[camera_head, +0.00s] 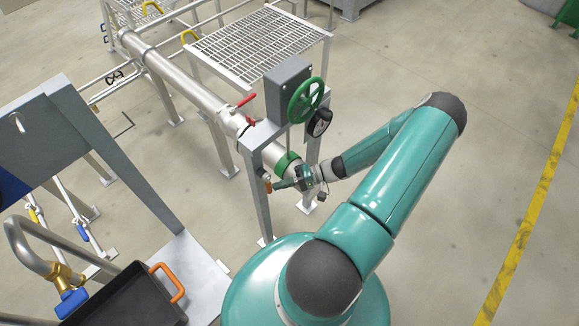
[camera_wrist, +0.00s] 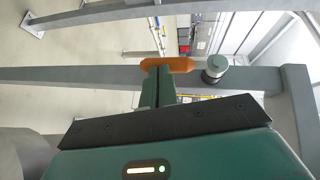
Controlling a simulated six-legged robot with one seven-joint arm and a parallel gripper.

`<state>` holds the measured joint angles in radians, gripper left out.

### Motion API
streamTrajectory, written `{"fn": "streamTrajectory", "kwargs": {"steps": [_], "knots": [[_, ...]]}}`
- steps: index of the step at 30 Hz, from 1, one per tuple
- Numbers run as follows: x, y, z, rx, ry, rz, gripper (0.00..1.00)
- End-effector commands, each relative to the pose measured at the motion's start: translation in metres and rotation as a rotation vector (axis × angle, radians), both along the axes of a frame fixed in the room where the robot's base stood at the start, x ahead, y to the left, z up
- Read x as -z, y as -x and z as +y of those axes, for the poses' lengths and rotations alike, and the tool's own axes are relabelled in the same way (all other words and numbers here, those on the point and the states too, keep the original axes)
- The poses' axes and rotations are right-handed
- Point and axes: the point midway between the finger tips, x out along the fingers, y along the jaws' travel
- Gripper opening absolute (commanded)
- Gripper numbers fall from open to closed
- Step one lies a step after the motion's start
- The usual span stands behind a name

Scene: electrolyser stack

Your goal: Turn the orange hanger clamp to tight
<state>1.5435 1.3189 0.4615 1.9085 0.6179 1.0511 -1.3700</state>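The orange hanger clamp (camera_wrist: 182,65) shows in the wrist view as an orange bar right at my fingertips, beside a grey round post end. In the head view it is a small orange piece (camera_head: 268,186) on the near upright of the grey frame. My gripper (camera_wrist: 161,72) has its two teal fingers close together, with a thin dark line between them. Their tips overlap the lower edge of the orange bar. I cannot tell whether they touch it, and no orange shows between them. In the head view my gripper (camera_head: 280,184) points left at the clamp.
The grey frame (camera_head: 255,160) carries a green handwheel (camera_head: 305,100), a dark gauge (camera_head: 319,123) and a steel pipe (camera_head: 185,82) with a red lever (camera_head: 245,100). A green band (camera_head: 287,161) circles the pipe near my gripper. Open floor lies to the right. A black tray (camera_head: 125,300) is at lower left.

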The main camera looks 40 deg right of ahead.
Motion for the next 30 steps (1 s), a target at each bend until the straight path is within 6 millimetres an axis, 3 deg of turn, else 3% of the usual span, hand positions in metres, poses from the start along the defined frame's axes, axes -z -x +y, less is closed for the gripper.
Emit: {"fn": "streamTrajectory", "kwargs": {"steps": [21, 30], "knots": [[0.0027, 0.0005, 0.0064, -0.005, 0.0, 0.001, 0.0], [0.0028, -0.0004, -0.0009, -0.005, 0.001, 0.001, 0.0]]}}
